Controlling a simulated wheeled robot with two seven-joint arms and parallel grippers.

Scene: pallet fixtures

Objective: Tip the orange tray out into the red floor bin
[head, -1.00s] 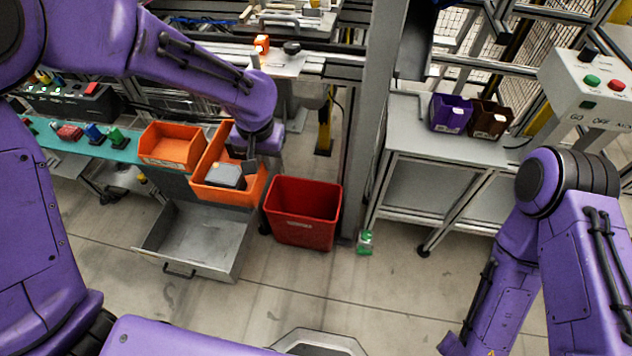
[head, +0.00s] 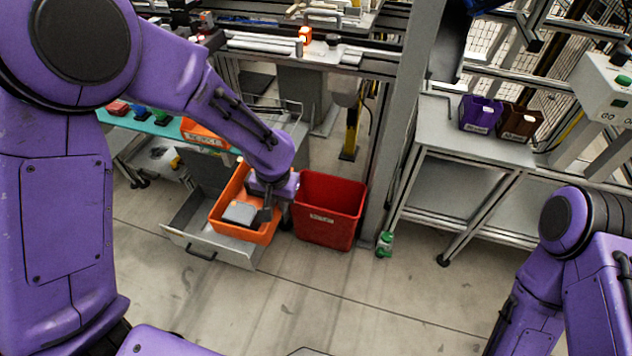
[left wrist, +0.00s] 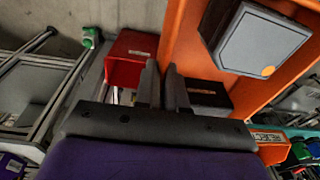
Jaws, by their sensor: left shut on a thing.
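The orange tray (head: 243,233) is in the head view, above the open grey drawer and just left of the red floor bin (head: 327,229). It looks roughly level. A dark box with a grey top (head: 240,213) lies in it; in the left wrist view the box (left wrist: 262,42) shows an orange dot. My left gripper (head: 266,212) is shut on the tray's right side, near the bin. In the left wrist view the fingers (left wrist: 163,85) meet the tray (left wrist: 185,35), and the red bin (left wrist: 128,62) lies beyond them. The bin's floor is hidden. My right gripper is out of view.
The open grey drawer (head: 186,241) stands out below the tray. A second orange bin (head: 203,132) sits on the teal bench behind my left arm. A grey post (head: 398,135) and a green bottle (head: 384,243) stand right of the red bin. The front floor is clear.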

